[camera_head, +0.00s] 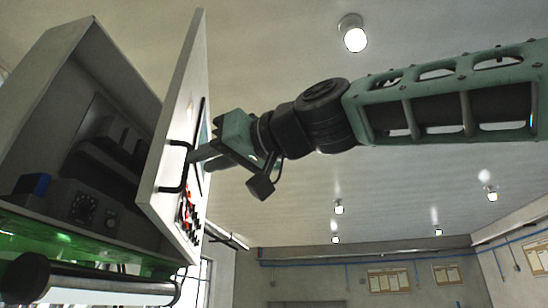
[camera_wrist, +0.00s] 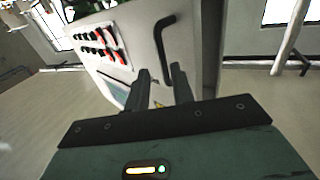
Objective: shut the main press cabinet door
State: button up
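The main press cabinet (camera_head: 92,60) is at the left in the head view. Its pale door (camera_head: 172,122) stands open, swung out from the dark interior. A black bar handle (camera_head: 184,167) is on the door and also shows in the wrist view (camera_wrist: 159,45). My gripper (camera_head: 193,157) is at the handle. In the wrist view its two fingers (camera_wrist: 160,80) are apart, on either side of the handle's line, with a gap between them. I cannot tell whether either finger touches the handle.
Red and black buttons (camera_wrist: 103,44) are on the door's outer face beside the handle. Inside the cabinet are a blue block (camera_head: 35,184) and a dial unit (camera_head: 84,208). A metallic roller (camera_head: 100,284) lies below the cabinet. The room to the right is open.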

jog(key=b+v, duration=0.7)
jog(key=v, duration=0.5)
jog(key=shift+s+d, duration=0.25)
jog(key=shift+d, duration=0.05)
